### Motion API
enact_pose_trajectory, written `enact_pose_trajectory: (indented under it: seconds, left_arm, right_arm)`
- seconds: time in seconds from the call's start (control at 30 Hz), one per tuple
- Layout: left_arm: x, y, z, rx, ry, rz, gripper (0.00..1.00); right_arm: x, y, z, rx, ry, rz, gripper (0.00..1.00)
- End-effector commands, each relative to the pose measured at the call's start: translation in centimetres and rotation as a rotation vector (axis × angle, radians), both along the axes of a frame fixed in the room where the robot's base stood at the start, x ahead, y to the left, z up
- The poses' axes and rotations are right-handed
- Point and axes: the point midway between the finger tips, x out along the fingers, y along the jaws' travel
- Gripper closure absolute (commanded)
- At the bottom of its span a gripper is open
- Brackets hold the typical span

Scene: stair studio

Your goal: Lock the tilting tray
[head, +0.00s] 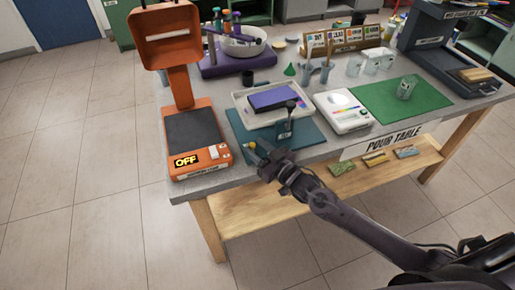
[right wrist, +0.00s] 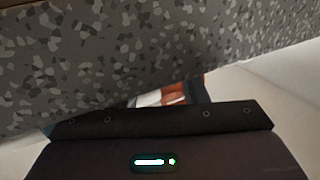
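The tilting tray (head: 242,104) is a pale, shallow tray on a teal mat (head: 309,138), with a dark purple slab (head: 273,97) in it. A small blue-grey block (head: 284,130) with a black-knobbed lever (head: 290,106) stands at its front right; I cannot tell whether it is locked. My right gripper (head: 262,158) is at the table's front edge, in front of the mat and apart from the lever. A small yellow spot shows by its tips. Its fingers are too small and dark to read. The right wrist view shows no clear fingers. My left gripper is out of view.
The speckled grey table (head: 195,188) fills the right wrist view's top (right wrist: 120,50). An orange lamp-like device marked OFF (head: 190,140) stands left. A white scale-like device (head: 342,112) and green mat (head: 400,100) lie right. Bare tabletop runs along the front edge.

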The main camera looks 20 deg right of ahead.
Motion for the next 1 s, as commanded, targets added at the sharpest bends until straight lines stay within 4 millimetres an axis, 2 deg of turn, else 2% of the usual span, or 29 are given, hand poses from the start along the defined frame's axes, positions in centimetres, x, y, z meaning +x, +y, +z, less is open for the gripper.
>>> enact_pose_trajectory:
  seconds: [0.13,0.4,0.53,0.7,1.0]
  left_arm:
    - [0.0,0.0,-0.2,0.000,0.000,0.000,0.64]
    - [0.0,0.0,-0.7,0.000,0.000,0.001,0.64]
    - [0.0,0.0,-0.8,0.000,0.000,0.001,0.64]
    - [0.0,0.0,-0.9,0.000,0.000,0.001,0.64]
    - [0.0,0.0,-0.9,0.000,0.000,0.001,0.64]
  right_arm:
    - [-1.1,-0.5,-0.2,-0.001,0.002,-0.001,0.60]
    - [-5.1,-2.4,-0.2,-0.002,0.004,0.002,0.60]
    - [-6.4,-3.0,-0.2,-0.001,0.002,0.000,0.60]
    - [-7.0,-3.3,0.0,-0.001,0.000,0.000,0.60]
    - [-7.0,-3.4,0.0,0.000,0.000,0.000,0.60]
